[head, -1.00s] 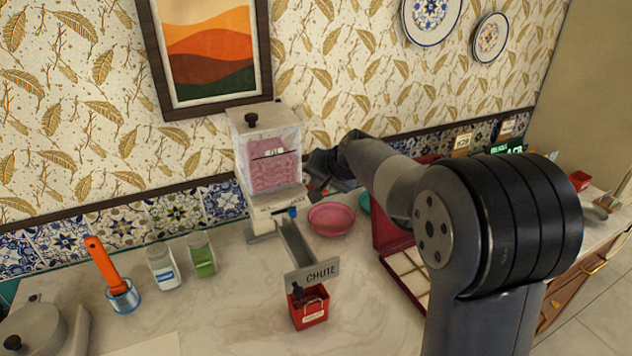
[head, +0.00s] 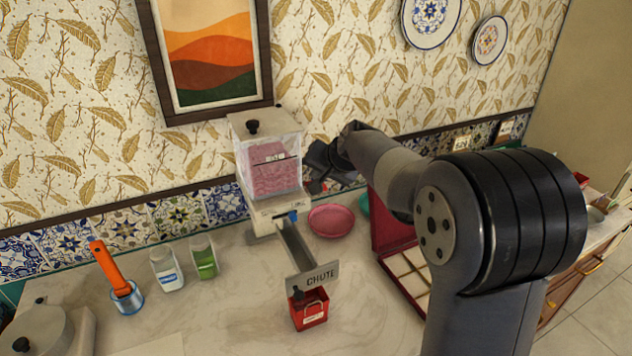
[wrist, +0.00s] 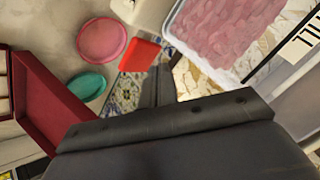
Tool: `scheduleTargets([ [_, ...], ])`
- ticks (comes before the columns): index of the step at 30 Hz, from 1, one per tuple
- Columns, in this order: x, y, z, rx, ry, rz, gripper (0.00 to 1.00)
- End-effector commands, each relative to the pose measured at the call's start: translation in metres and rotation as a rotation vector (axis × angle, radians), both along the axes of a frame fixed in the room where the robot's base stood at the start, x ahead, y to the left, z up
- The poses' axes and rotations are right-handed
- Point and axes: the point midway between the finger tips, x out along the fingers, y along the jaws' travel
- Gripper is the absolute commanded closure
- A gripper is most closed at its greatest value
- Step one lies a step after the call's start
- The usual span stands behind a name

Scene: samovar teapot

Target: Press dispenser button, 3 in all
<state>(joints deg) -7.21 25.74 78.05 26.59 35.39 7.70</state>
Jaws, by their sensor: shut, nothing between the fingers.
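The dispenser (head: 268,165) is a clear bin of pink pieces on a pale base, with a dark knob on its lid. A sloping chute (head: 294,245) runs from its front to a "CHUTE" sign. A small blue part (head: 292,215) sits on the base's front. My gripper (head: 316,186) is shut and empty just right of the bin, fingers pointing down. In the wrist view its dark fingers (wrist: 155,88) are near a flat red part (wrist: 140,54) beside the bin. I cannot tell if this is the button, or whether they touch.
A red container (head: 310,314) stands below the chute sign. A pink bowl (head: 331,221) and a teal bowl (head: 363,203) lie right of the dispenser. An open red box (head: 390,243) is beside my arm. Two jars and an orange-handled tool (head: 112,270) stand left.

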Motion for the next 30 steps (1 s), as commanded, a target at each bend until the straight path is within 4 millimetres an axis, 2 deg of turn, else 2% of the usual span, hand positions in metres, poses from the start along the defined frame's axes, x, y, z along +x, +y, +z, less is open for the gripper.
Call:
scheduleTargets([
  [8, 0.000, 0.000, 0.001, 0.000, -0.001, -0.001, 1.00],
  [24, 0.000, 0.000, 0.049, -0.001, 0.000, 0.001, 1.00],
  [30, 0.000, 0.000, 0.050, 0.000, 0.000, 0.000, 1.00],
])
